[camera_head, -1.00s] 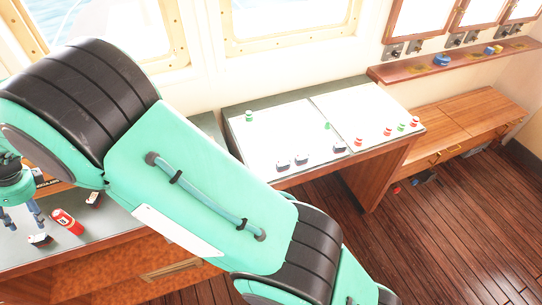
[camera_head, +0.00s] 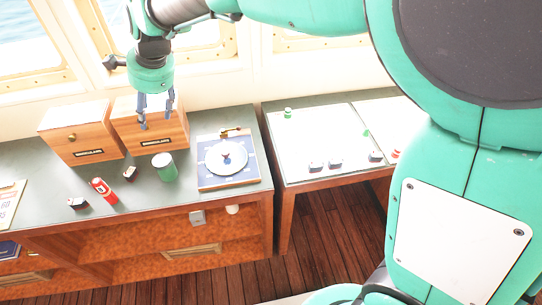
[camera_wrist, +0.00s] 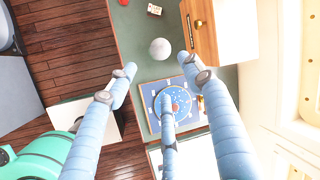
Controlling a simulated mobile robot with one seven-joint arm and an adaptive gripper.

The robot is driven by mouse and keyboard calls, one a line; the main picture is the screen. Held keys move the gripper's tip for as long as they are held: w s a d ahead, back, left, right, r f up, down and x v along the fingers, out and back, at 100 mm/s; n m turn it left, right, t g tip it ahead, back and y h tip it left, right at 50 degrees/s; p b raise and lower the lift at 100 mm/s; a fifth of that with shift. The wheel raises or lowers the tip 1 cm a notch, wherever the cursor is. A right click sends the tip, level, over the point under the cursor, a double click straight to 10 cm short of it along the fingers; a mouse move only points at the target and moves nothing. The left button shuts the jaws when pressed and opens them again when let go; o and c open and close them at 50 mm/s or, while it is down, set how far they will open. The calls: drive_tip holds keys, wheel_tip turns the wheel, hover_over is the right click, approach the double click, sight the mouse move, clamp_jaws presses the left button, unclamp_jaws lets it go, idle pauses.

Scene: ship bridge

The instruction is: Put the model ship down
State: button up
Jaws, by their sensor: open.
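My gripper (camera_head: 156,108) is open, with its fingers pointing down and nothing between them. It hangs in front of a wooden box at the back of the grey-topped counter (camera_head: 75,180). In the wrist view its open fingers (camera_wrist: 160,78) spread above the counter and a blue board. I cannot pick out a model ship for certain. A small red and blue item (camera_head: 226,158) sits on the white disc of the blue board (camera_head: 207,181), too small to identify.
Two wooden boxes (camera_head: 82,133) (camera_head: 177,132) stand at the counter's back. A white-topped console (camera_head: 325,135) is on the right, beyond a gap.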

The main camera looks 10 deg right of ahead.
drive_tip(key=s+d+r+n+t+h, duration=0.15)
drive_tip(key=s+d, duration=0.25)
drive_tip(key=d, duration=0.4)
drive_tip(key=s+d+r+n, duration=0.2)
drive_tip(key=s+d+r, duration=0.15)
drive_tip(key=d, duration=0.45)
drive_tip(key=s+d+r+n, duration=0.15)
drive_tip(key=s+d, duration=0.25)
drive_tip(key=d, duration=0.4)
drive_tip(key=s+d+f+n+h, duration=0.1)
drive_tip(key=s+d+f+n, duration=0.1)
drive_tip(key=s+d, duration=0.6)
drive_tip(key=s+d+f+n+t+h, duration=0.1)
drive_tip(key=s+d+n, duration=0.3)
drive_tip(key=s+d, duration=0.4)
drive_tip(key=shift+s+f, duration=0.65)
drive_tip(key=shift+f, duration=0.15)
drive_tip(key=shift+t, duration=0.25)
